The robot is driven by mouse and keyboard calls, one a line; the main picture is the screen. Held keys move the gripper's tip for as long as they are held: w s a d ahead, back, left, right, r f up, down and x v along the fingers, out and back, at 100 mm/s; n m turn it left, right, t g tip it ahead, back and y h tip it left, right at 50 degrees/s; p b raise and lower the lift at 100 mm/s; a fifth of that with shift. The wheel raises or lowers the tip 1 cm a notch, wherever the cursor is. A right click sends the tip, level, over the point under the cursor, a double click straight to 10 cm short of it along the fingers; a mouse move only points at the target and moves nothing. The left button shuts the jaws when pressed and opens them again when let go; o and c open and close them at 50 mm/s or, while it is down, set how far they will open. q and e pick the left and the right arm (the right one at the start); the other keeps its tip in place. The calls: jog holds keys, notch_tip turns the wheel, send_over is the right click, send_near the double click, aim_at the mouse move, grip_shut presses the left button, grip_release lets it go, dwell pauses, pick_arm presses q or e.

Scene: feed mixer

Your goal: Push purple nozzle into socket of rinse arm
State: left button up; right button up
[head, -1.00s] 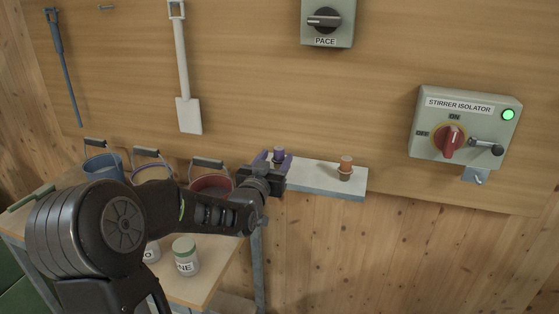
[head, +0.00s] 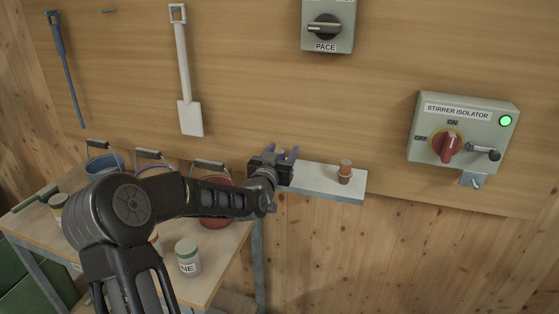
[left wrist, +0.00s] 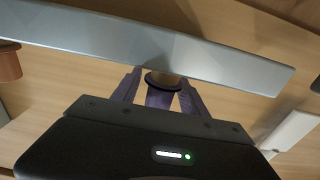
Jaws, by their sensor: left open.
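The purple nozzle (head: 281,153) stands at the left end of a pale ledge (head: 317,178) on the wall, mostly hidden behind my left gripper in the head view. My left gripper (head: 281,154) is open, with one purple finger on each side of the nozzle. In the left wrist view the nozzle (left wrist: 160,97) shows between the two fingers (left wrist: 158,92), with a dark ring beside the ledge (left wrist: 150,52). I cannot tell whether the fingers touch it. I cannot make out a rinse arm or its socket. My right gripper is not in view.
Buckets (head: 213,187) and a lidded jar (head: 187,256) stand on a table (head: 210,283) at lower left. A stirrer isolator box (head: 463,135) and a pace dial box (head: 328,26) are on the wall.

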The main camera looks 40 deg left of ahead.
pick_arm(q)
jog(key=shift+w, duration=0.2)
dwell(0.5)
grip_shut()
dwell(0.3)
